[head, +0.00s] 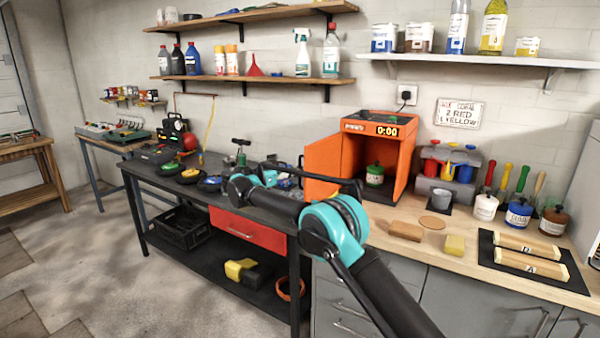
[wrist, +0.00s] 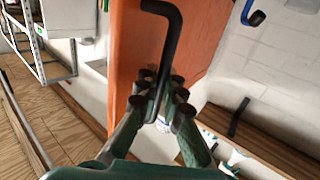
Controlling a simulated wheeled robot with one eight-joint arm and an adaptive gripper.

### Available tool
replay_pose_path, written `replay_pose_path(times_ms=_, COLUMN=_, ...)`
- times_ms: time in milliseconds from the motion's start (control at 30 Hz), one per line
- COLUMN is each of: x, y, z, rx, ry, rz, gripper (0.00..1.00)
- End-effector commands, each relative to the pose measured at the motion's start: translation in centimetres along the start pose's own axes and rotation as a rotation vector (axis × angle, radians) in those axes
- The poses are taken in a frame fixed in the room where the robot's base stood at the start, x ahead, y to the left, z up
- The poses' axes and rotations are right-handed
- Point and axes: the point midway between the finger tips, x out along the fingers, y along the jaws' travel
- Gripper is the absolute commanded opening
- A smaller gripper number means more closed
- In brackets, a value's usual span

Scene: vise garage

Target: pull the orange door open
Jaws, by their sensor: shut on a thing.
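The orange door (head: 322,166) belongs to an orange cabinet (head: 402,165) with a 0:00 display, standing on the wooden counter. The door stands swung out to the left, and the cabinet's inside shows. In the wrist view the orange door panel (wrist: 198,38) fills the middle, with a black bent handle (wrist: 172,45) on it. My gripper (wrist: 157,85) is shut on the handle's lower part; the fingers partly hide it. In the head view my gripper (head: 280,178) is at the door's left side, small and partly hidden by my arm.
A green-lidded pot (head: 374,174) sits inside the cabinet. A brown block (head: 406,231) and a yellow sponge (head: 454,245) lie on the counter in front. The dark workbench (head: 200,195) to the left holds discs and tools. Shelves hang above.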

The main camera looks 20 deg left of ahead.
Motion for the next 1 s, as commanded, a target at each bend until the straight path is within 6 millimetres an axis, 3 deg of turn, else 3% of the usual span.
replay_pose_path(times_ms=67, x=0.2, y=0.0, z=0.0, rx=0.0, ry=0.0, rz=0.002, gripper=0.0)
replay_pose_path(times_ms=100, x=0.2, y=0.0, z=0.0, rx=0.0, ry=0.0, rz=0.002, gripper=0.09)
replay_pose_path(times_ms=200, x=0.2, y=0.0, z=0.0, rx=0.0, ry=0.0, rz=0.002, gripper=0.18)
replay_pose_path(times_ms=567, x=-0.4, y=0.0, z=0.0, rx=0.0, ry=0.0, rz=0.0, gripper=0.18)
replay_pose_path(times_ms=667, x=-1.6, y=0.0, z=0.0, rx=0.0, ry=0.0, rz=0.0, gripper=0.18)
replay_pose_path(times_ms=1000, x=-8.8, y=-0.1, z=0.1, rx=0.0, ry=0.0, rz=-0.002, gripper=0.18)
